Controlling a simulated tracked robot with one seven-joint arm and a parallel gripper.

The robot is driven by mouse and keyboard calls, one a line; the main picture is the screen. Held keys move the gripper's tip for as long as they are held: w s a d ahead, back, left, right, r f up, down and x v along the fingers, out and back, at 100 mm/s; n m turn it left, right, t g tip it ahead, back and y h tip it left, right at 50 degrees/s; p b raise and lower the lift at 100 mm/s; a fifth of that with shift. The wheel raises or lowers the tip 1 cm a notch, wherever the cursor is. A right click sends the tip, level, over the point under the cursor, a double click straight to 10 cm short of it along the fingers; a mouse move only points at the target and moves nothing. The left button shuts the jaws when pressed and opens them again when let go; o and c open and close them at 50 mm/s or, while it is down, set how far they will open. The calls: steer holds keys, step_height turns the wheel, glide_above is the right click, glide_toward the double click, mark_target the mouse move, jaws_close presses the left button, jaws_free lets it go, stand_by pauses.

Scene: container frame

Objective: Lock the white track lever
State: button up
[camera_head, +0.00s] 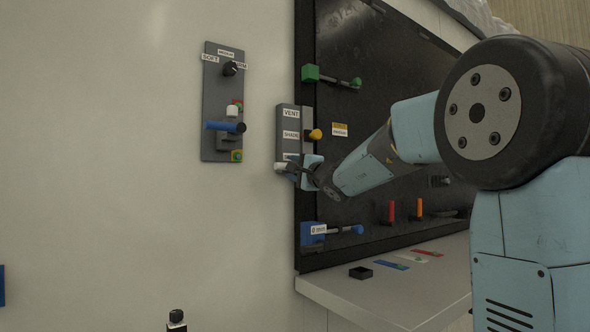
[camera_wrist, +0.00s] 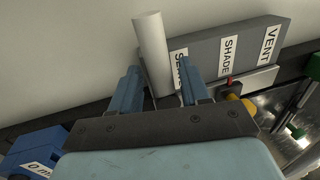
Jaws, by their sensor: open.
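The white lever (camera_wrist: 151,45) is a plain white cylinder sticking out beside a grey panel (camera_wrist: 215,52) labelled VENT, SHADE and a third word that is partly hidden. In the head view the lever's white end (camera_head: 281,168) shows at the panel's lower left. My gripper (camera_wrist: 160,80) is open, with one finger on each side of the lever in the wrist view. I cannot tell whether either finger touches it. In the head view my gripper (camera_head: 306,171) is at the panel's lower end and hides part of it.
A yellow knob (camera_head: 315,134) sticks out beside the panel. A blue block latch (camera_head: 313,233) is below, and a green one (camera_head: 311,73) above. A switch plate (camera_head: 209,100) with a blue handle hangs on the left wall. A shelf (camera_head: 395,295) holds small items.

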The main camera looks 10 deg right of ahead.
steer(key=v, duration=1.3)
steer(key=shift+s, duration=0.25)
steer(key=s+a+f+n+g, duration=0.4)
steer(key=s+f+n, duration=0.1)
steer(key=s+f, duration=0.25)
steer(key=s+a+f+n+g, duration=0.35)
steer(key=s+f+g, duration=0.2)
steer(key=s, duration=0.25)
steer(key=s+d+f+n+g+h, duration=0.1)
steer(key=s+d+f+n+h, duration=0.1)
steer(key=s+d+f+h, duration=0.2)
steer(key=s+d+f+n+g+h, duration=0.2)
steer(key=s+d+f+h, duration=0.2)
steer(key=s+d+f, duration=0.3)
steer(key=s+f, duration=0.4)
steer(key=shift+f+n+h, duration=0.2)
steer(key=shift+n+h, duration=0.1)
steer(key=shift+n, duration=0.05)
